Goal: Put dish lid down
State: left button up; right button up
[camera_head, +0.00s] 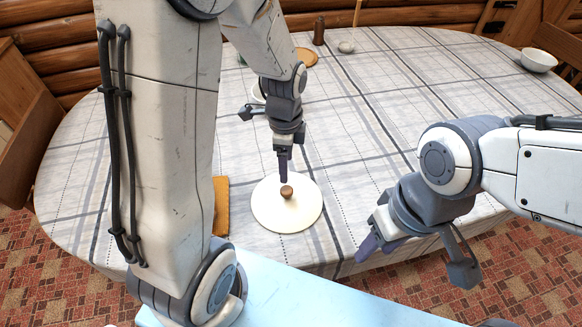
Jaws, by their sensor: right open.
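The dish lid (268,214) is a round cream disc with a brown knob (287,192). It lies flat at the front middle of the cloth-covered table (345,130); whether anything is beneath it cannot be seen. My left gripper (284,178) points straight down just above the knob. Its fingers are seen edge-on, so the gap between them and any contact with the knob are unclear. My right gripper (372,245) is open and empty, to the right of the lid near the table's front edge, clear of it.
An orange-brown flat piece (221,205) lies left of the lid, partly behind my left arm. A white bowl (538,60) stands at the far right. A dark brown cylinder (319,30) and a round wooden board (305,57) are at the back. The table's middle right is clear.

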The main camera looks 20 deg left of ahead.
pick_arm(q)
jog(key=s+d+r+n, duration=0.4)
jog(key=s+d+r, duration=0.1)
jog(key=s, duration=0.4)
jog(key=s+d+r+n+h, duration=0.1)
jog(key=s+d+r+n, duration=0.3)
jog(key=s+d, duration=0.3)
jog(key=shift+s+d+r+p, duration=0.2)
jog(key=shift+s+r+p, duration=0.25)
jog(key=shift+s, duration=0.5)
